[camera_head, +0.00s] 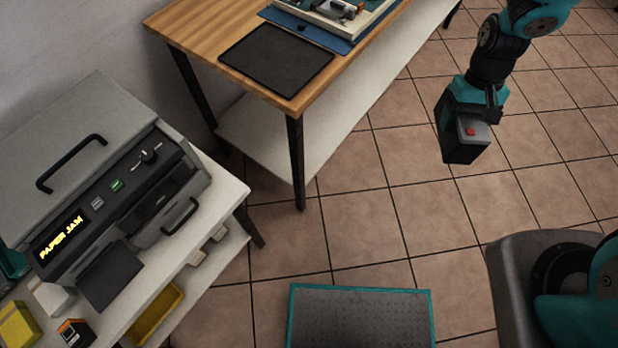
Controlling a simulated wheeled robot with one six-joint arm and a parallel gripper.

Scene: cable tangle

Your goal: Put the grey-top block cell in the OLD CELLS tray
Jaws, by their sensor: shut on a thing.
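The grey-top block cell (465,151) is a dark block with a grey upper face and a small red patch. My gripper (471,112) is shut on it and holds it in the air at the upper right, with tiled floor behind it. The fingers hide part of the block. I cannot make out an OLD CELLS label on anything in view.
At left, a grey machine reading PAPER JAM (60,239) stands on a white bench, with a yellow tray (163,313) below. Open floor lies between.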

